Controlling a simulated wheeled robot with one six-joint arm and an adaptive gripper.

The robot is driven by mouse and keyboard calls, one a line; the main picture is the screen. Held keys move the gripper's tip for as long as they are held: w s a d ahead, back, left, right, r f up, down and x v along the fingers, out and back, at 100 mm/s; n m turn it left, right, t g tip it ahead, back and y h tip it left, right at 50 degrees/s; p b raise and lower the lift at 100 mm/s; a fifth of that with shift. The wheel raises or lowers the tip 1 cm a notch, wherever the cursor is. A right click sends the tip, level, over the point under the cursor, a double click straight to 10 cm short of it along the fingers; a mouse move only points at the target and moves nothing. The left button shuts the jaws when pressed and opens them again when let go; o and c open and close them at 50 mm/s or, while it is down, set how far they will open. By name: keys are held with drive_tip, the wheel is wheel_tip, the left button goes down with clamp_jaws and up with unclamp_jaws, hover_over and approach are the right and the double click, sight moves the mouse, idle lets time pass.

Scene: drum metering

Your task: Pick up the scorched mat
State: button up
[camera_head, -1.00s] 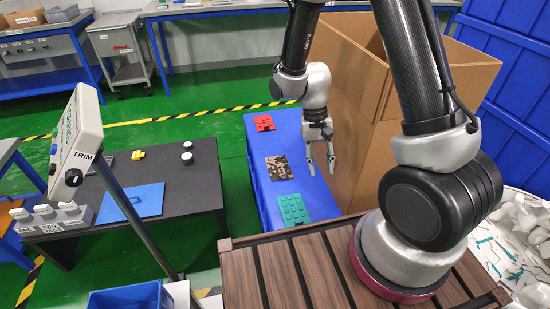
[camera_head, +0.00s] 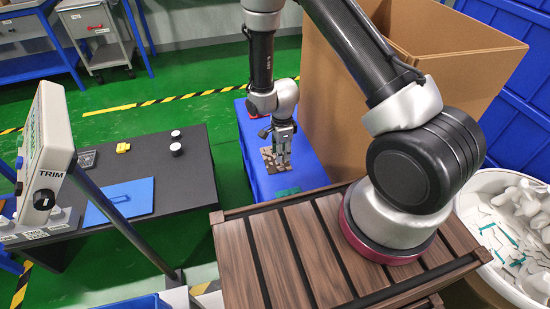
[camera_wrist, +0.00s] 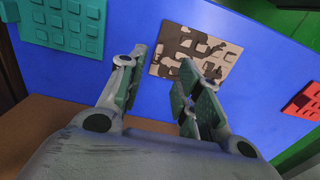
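The scorched mat (camera_head: 267,156) is a beige square with dark brown burnt patches and raised pads. It lies flat on the blue bench (camera_head: 308,168), between a red mat and a green mat. My gripper (camera_head: 281,160) points down over the scorched mat and hides part of it in the head view. In the wrist view the fingers of my gripper (camera_wrist: 164,60) are apart with nothing between them. The scorched mat (camera_wrist: 185,42) shows beyond the fingertips, and the right finger overlaps its lower edge. I cannot tell the height left above it.
The green mat (camera_wrist: 65,22) and red mat (camera_wrist: 303,100) lie on either side on the bench. A tall cardboard box (camera_head: 350,100) stands close on the right. A dark table (camera_head: 185,190) with a blue panel (camera_head: 120,200) is on the left.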

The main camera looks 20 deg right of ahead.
sight(280, 167)
wheel_tip(280, 167, down, 7)
drive_tip(key=shift+s+a+f, duration=0.1)
drive_tip(key=shift+s, duration=0.05)
clamp_jaws()
